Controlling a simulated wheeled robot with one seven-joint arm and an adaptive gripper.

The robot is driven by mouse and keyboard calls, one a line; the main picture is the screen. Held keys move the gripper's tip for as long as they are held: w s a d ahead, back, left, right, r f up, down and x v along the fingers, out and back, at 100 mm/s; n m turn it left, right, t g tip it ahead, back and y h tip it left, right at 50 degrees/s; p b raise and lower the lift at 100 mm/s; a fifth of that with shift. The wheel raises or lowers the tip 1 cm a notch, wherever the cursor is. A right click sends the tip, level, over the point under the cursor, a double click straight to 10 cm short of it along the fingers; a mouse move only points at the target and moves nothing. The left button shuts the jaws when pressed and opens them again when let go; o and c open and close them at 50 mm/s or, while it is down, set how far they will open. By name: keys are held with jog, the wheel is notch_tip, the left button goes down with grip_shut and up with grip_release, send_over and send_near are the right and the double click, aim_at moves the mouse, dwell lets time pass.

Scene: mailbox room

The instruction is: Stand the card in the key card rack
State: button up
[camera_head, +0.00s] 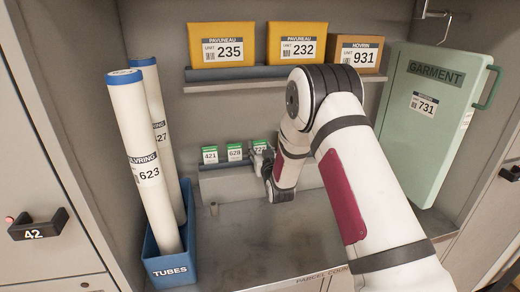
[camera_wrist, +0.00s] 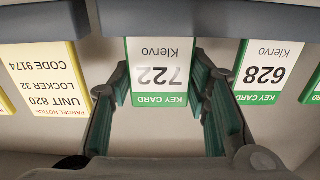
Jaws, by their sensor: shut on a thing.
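The card is a white key card numbered 722 with a green band, seen upside down in the wrist view (camera_wrist: 160,65) and partly behind my gripper in the head view (camera_head: 260,146). My gripper (camera_wrist: 161,82) is shut on its two side edges; it also shows in the head view (camera_head: 263,163).
Key cards 628 (camera_wrist: 266,70) and 421 (camera_head: 210,155) stand in the rack. A yellow parcel notice (camera_wrist: 40,85) is on the other side. Tall tubes (camera_head: 150,165) stand left, a green garment case (camera_head: 430,115) right. Boxes (camera_head: 216,44) sit on the shelf above.

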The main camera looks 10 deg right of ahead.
jog(key=shift+f, duration=0.15)
jog(key=o, duration=0.9)
jog(key=shift+o, duration=0.2)
